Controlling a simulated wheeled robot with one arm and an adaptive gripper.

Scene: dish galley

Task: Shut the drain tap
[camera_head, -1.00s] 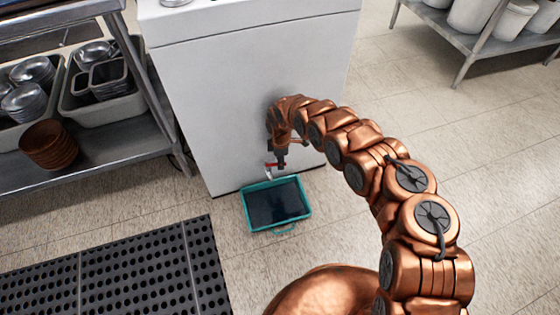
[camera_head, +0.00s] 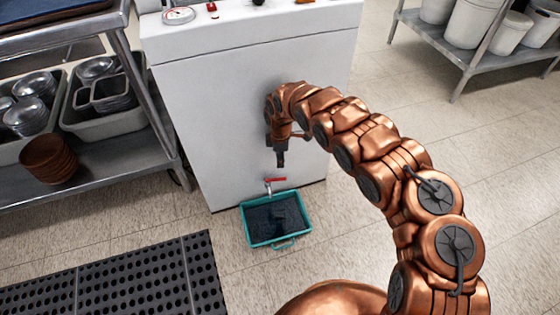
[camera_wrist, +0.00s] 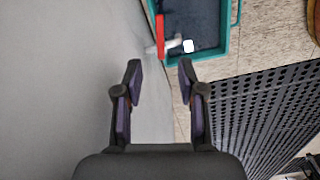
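The drain tap's red lever (camera_head: 275,180) is low on the front of the white cabinet, over the teal tray (camera_head: 247,228). In the wrist view the red lever (camera_wrist: 160,37) lies crosswise to the pale metal spout (camera_wrist: 172,42). My gripper (camera_head: 281,163) points down above the lever with a small gap. In the wrist view my gripper (camera_wrist: 159,68) is open, with nothing between its fingers. The lever shows just beyond the fingertips. I cannot clearly see whether water runs from the spout.
The white cabinet (camera_head: 235,100) stands close beside my gripper. The tray holds dark liquid. A black perforated mat (camera_head: 120,280) lies at front left. A metal shelf (camera_head: 120,155) with pans and bowls (camera_head: 48,160) stands left.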

